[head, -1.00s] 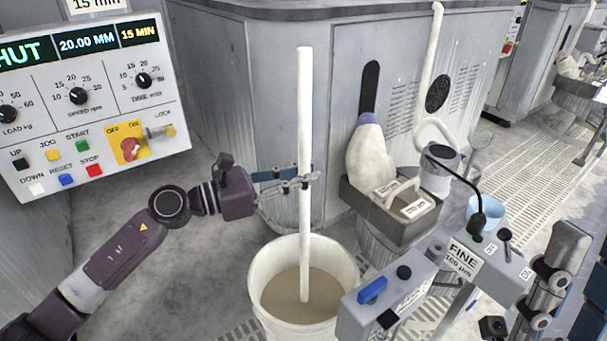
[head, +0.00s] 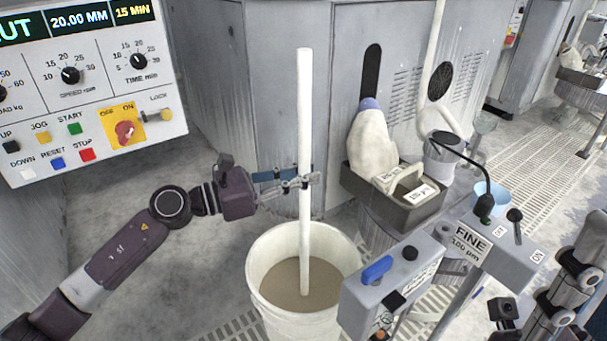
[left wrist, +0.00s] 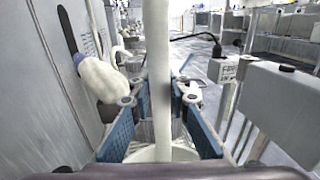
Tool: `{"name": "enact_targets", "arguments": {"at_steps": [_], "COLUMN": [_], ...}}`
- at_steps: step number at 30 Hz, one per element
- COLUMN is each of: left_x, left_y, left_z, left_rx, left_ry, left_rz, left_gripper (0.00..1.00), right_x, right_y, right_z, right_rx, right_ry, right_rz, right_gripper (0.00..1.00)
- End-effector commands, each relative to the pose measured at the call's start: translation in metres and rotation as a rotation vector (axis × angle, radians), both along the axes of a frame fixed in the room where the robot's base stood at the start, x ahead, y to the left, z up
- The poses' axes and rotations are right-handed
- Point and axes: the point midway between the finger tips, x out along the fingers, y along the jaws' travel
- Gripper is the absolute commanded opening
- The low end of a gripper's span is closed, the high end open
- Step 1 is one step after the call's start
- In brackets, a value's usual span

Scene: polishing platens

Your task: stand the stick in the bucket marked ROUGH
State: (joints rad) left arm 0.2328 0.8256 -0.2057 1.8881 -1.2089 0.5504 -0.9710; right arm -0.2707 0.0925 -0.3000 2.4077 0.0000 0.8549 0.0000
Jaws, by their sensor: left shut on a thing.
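The stick (head: 304,120) is a long white rod, close to upright. My left gripper (head: 296,184) is shut on it around mid-length; the stick also shows between the fingers in the left wrist view (left wrist: 158,80). A white bucket (head: 268,299) with grey-brown contents stands below. The stick's lower end appears inside the bucket's opening, against the contents; I cannot tell whether it touches them. No ROUGH mark shows on the bucket's visible side.
A control panel (head: 95,115) is at upper left. Grey machine housing backs the scene.

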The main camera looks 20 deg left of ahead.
Motion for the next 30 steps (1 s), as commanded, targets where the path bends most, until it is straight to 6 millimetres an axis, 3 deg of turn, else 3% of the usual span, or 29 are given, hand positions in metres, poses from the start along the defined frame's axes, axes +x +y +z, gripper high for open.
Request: {"name": "enact_targets", "arguments": {"at_steps": [3,4,9,20,30], "left_x": [0.000,0.000,0.000,-0.002,-0.033], "left_y": [0.000,0.000,0.000,0.003,0.038], "left_z": [0.001,0.001,0.001,-0.001,-0.001], "left_rx": [-0.002,-0.002,-0.001,0.000,0.000], "left_ry": [-0.001,-0.001,-0.001,0.001,0.005], "left_rz": [0.000,0.000,0.000,0.001,0.002], "left_gripper": [0.00,0.20,0.37,0.37,0.37], "right_x": [0.000,0.000,0.000,0.000,0.000], "right_y": [0.000,0.000,0.000,0.000,0.000], "right_z": [0.000,0.000,0.000,0.000,0.000], "right_rx": [0.000,0.000,0.000,0.000,0.000], "right_ry": [0.000,0.000,0.000,0.001,0.001], "right_rz": [0.000,0.000,0.000,0.000,0.000], "right_gripper": [0.29,0.29,0.29,0.29,0.29]}}
